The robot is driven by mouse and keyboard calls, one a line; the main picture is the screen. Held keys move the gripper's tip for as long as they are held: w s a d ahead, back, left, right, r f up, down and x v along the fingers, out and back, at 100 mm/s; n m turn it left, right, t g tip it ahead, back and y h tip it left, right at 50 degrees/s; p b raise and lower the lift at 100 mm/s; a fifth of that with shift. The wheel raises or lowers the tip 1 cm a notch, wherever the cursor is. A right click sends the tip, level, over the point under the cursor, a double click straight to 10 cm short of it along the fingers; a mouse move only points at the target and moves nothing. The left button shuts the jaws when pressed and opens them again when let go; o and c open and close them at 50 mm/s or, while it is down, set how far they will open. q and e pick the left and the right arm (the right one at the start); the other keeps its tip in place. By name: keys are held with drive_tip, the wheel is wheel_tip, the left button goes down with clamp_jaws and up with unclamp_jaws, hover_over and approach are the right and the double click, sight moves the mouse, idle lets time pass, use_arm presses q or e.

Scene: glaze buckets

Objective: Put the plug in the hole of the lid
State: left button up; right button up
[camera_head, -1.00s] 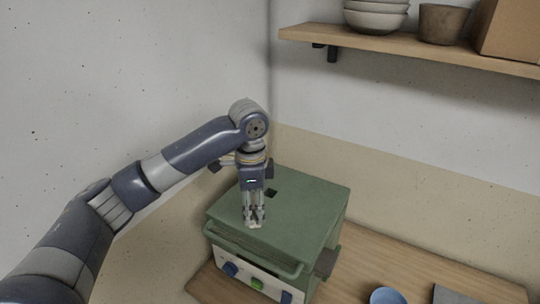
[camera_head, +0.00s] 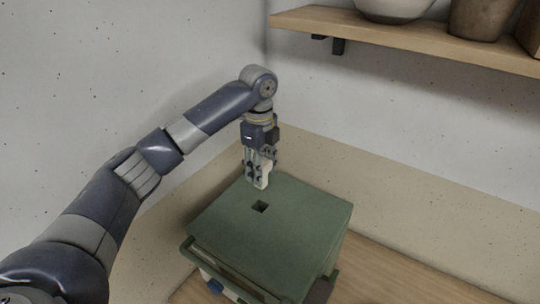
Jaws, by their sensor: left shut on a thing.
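My left gripper (camera_head: 259,180) points down over the far left part of the lid. It is shut on a pale plug (camera_head: 263,175), which is partly hidden by the fingers. In the picture the plug shows just above the hole, apart from it; its exact height over the lid is hard to tell. My right gripper is not in view.
The green box stands on a wooden worktop (camera_head: 372,277) near the wall corner. A wooden shelf (camera_head: 420,47) on the right wall holds a pale bowl (camera_head: 395,8) and a brown pot (camera_head: 478,18). The worktop right of the box looks clear.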

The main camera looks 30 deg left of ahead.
sight(259, 188)
use_arm(q)
drive_tip(key=shift+w+f, duration=0.1)
drive_tip(key=shift+w, duration=0.15)
drive_tip(key=shift+s, duration=0.15)
drive_tip(key=shift+s+f, duration=0.4)
drive_tip(key=shift+f, duration=0.25)
drive_tip(key=shift+s+f, duration=0.4)
drive_tip(key=shift+f, duration=0.2)
drive_tip(key=f, duration=0.3)
drive_tip(key=shift+w+f, duration=0.35)
drive_tip(key=shift+s+r, duration=0.1)
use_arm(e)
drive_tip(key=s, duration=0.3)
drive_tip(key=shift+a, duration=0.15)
use_arm(q)
drive_tip(key=shift+f, duration=0.2)
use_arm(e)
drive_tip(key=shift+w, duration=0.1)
